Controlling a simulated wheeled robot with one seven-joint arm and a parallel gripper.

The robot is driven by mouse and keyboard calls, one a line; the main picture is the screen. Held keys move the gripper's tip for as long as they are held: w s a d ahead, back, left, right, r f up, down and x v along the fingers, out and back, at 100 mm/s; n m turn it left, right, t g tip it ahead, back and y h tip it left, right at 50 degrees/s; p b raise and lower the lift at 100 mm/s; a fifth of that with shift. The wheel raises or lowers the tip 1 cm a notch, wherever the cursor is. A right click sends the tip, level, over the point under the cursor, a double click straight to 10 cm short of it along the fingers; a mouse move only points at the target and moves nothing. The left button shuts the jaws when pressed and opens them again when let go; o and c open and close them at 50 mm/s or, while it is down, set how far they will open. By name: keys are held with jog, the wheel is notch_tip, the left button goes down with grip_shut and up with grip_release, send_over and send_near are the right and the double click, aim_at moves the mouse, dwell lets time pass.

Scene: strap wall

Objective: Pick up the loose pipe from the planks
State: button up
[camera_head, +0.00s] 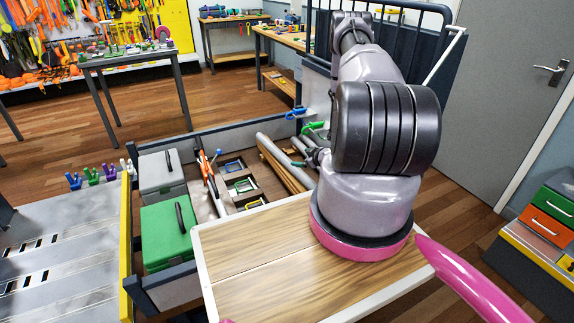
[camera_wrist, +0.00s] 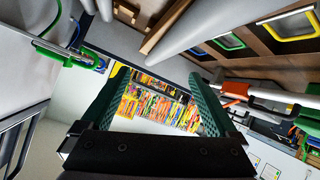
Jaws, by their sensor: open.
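A long light-grey pipe (camera_head: 283,158) lies along brown wooden planks (camera_head: 275,165) in the bed beyond my wooden top. In the wrist view a grey pipe (camera_wrist: 205,27) runs diagonally across the top, with a brown plank (camera_wrist: 166,26) beside it. My gripper (camera_wrist: 156,100) is open, its two green ridged fingers wide apart. Nothing shows held between them; only the distant tool wall is seen through the gap. In the head view my arm hides most of the gripper, close to the right side of the pipe. I cannot tell the exact gap to it.
Coloured frames (camera_head: 243,186) and an orange-handled tool (camera_head: 206,165) lie between. Green (camera_head: 314,126) and blue (camera_head: 295,113) clamps sit near the arm. A dark rail frame stands behind.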

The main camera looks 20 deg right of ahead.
aim_at(289, 160)
jog(key=shift+s+a+f+y, duration=0.15)
jog(key=shift+s+a+f, duration=0.15)
jog(key=shift+f, duration=0.25)
jog(key=shift+s+a+f+y, duration=0.2)
jog(key=shift+s+f, duration=0.15)
jog(key=shift+f, duration=0.15)
jog(key=x, duration=1)
jog(key=shift+w+d+f, duration=0.1)
jog(key=shift+w, duration=0.2)
grip_shut()
